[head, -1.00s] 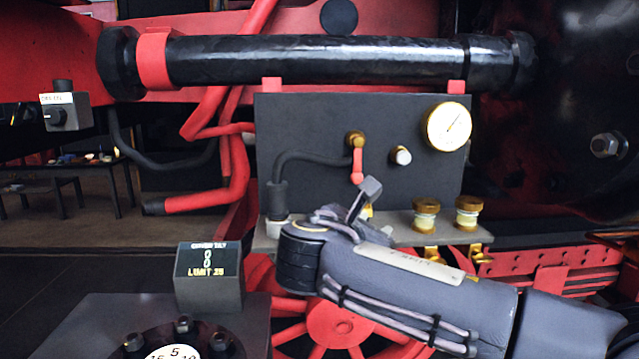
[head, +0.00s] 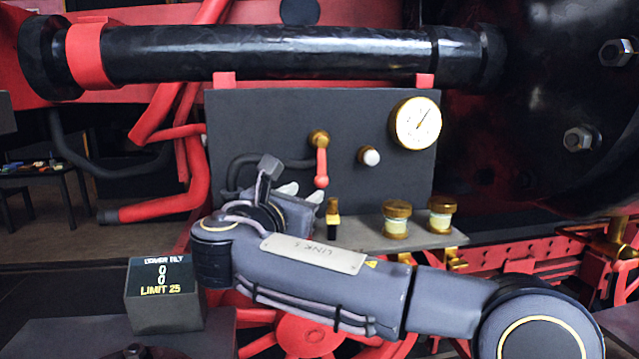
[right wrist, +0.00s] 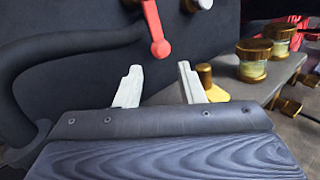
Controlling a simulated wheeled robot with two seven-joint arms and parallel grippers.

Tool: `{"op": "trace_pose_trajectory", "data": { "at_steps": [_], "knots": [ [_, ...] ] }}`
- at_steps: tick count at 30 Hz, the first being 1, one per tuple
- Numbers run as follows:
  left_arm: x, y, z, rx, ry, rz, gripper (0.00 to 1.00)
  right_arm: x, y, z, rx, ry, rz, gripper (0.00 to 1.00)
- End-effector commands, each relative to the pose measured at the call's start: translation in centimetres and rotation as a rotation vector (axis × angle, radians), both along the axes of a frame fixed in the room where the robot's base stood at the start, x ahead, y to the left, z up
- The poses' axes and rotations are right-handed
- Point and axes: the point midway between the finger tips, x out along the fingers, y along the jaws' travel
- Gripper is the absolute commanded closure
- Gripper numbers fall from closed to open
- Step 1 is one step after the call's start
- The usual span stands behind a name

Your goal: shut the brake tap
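The brake tap is a brass fitting with a red handle (head: 321,166) hanging straight down on the dark panel (head: 270,125). In the right wrist view the red handle (right wrist: 154,28) points down, its rounded end just beyond and above the gap between my fingertips. My right gripper (head: 303,192) is open and empty, a little below and left of the handle in the head view. Its two pale fingers (right wrist: 158,82) stand apart in the right wrist view, with nothing between them. The handle appears not touched. My left gripper is not in view.
A gauge (head: 415,123) and a white knob (head: 369,156) sit right of the tap. Brass-capped jars (head: 397,219) and a small brass-and-black fitting (head: 332,212) stand on the ledge below. A black hose (right wrist: 60,50) runs left of the handle. A counter box (head: 165,293) stands lower left.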

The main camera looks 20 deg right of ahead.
Motion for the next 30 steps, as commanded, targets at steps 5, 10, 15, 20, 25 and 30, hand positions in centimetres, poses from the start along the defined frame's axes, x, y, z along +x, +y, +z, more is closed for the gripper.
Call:
{"op": "trace_pose_trajectory", "data": {
  "at_steps": [5,10,15,20,25,30],
  "knots": [
    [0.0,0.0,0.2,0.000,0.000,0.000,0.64,1.6,-2.0,0.0,0.002,0.000,-0.005,0.65],
    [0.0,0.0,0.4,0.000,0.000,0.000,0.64,3.4,-4.0,0.0,0.002,0.000,-0.004,0.65],
    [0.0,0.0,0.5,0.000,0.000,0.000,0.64,4.6,-5.3,0.0,0.003,0.000,-0.002,0.65],
    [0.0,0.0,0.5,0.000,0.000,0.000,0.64,4.9,-5.6,0.0,0.002,-0.001,0.000,0.65],
    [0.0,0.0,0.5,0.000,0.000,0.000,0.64,4.9,-5.6,0.0,0.002,-0.001,0.000,0.65],
    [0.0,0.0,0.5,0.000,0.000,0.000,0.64,4.9,-5.6,0.0,0.002,-0.001,0.000,0.85]
  ]
}}
